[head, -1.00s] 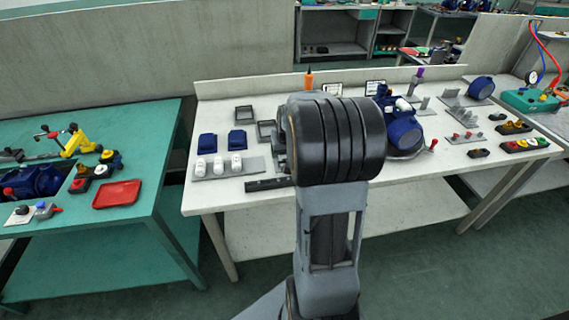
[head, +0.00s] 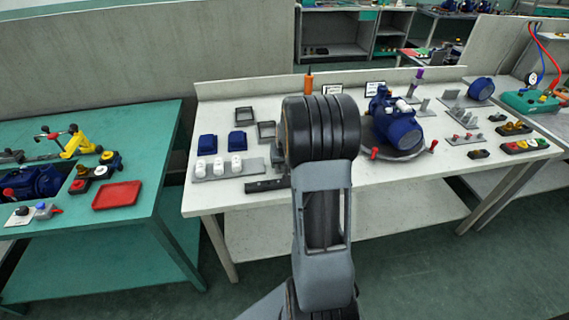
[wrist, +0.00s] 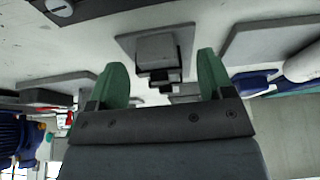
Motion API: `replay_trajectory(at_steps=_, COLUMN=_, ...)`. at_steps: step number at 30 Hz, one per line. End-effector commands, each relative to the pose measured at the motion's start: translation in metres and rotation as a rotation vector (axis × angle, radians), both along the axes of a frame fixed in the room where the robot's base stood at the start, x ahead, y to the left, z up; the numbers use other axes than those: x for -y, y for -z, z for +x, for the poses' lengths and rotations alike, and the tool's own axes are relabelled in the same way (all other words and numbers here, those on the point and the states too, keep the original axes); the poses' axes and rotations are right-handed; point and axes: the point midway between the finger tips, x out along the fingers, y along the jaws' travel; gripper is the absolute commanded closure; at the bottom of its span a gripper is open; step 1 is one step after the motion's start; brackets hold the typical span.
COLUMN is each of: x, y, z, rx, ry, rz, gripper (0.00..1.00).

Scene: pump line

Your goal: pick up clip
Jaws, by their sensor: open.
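My gripper (wrist: 162,72) is open in the wrist view, with its two green fingertips apart and nothing held between them. A small grey block with dark stepped parts (wrist: 158,48), which may be the clip, shows beyond and between the fingertips. It sits on a flat grey plate (wrist: 126,42), apart from the fingers. I cannot tell for sure that this is the clip. In the head view my arm hides the gripper and the bench area in front of it.
The white bench (head: 225,110) carries a blue pump (head: 396,130), two blue blocks (head: 237,141), a grey plate with white parts (head: 248,166) and a dark bar (head: 262,185). A teal table (head: 140,120) with a red tray (head: 117,195) stands at the left.

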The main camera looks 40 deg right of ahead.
Motion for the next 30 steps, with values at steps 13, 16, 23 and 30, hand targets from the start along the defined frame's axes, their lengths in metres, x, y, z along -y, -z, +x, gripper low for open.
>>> replay_trajectory(at_steps=13, x=0.000, y=0.000, z=0.000, rx=0.000, ry=0.000, rz=0.000, gripper=0.67)
replay_trajectory(at_steps=16, x=0.000, y=0.000, z=0.000, rx=0.000, ry=0.000, rz=0.000, gripper=0.76)
replay_trajectory(at_steps=23, x=0.000, y=-0.001, z=0.000, rx=0.000, ry=0.000, rz=0.000, gripper=0.78)
replay_trajectory(at_steps=30, x=0.000, y=-0.014, z=0.001, rx=0.003, ry=0.000, rz=-0.001, gripper=0.78)
